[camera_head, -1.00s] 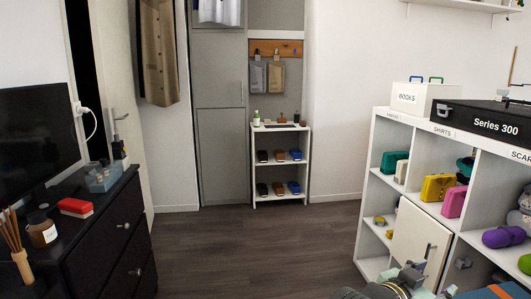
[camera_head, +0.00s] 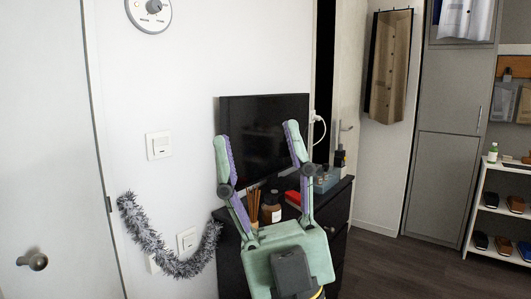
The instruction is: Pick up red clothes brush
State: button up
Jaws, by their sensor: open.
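The red clothes brush (camera_head: 292,198) lies on top of the black dresser (camera_head: 333,205), beside a brown bottle. It is small in view and partly hidden by the right finger of my gripper (camera_head: 257,134). My gripper is raised in front of the dresser, with its two green and purple fingers spread wide and pointing up. Nothing is between the fingers; the dark screen and wall show behind them. The gripper is nearer to the camera than the brush and does not appear to touch it.
Tinsel (camera_head: 165,250) hangs on the left wall. A white shoe shelf (camera_head: 478,215) stands right; dark floor (camera_head: 400,265) lies clear between.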

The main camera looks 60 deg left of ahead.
aim_at(293, 197)
jog(key=u, duration=1.55)
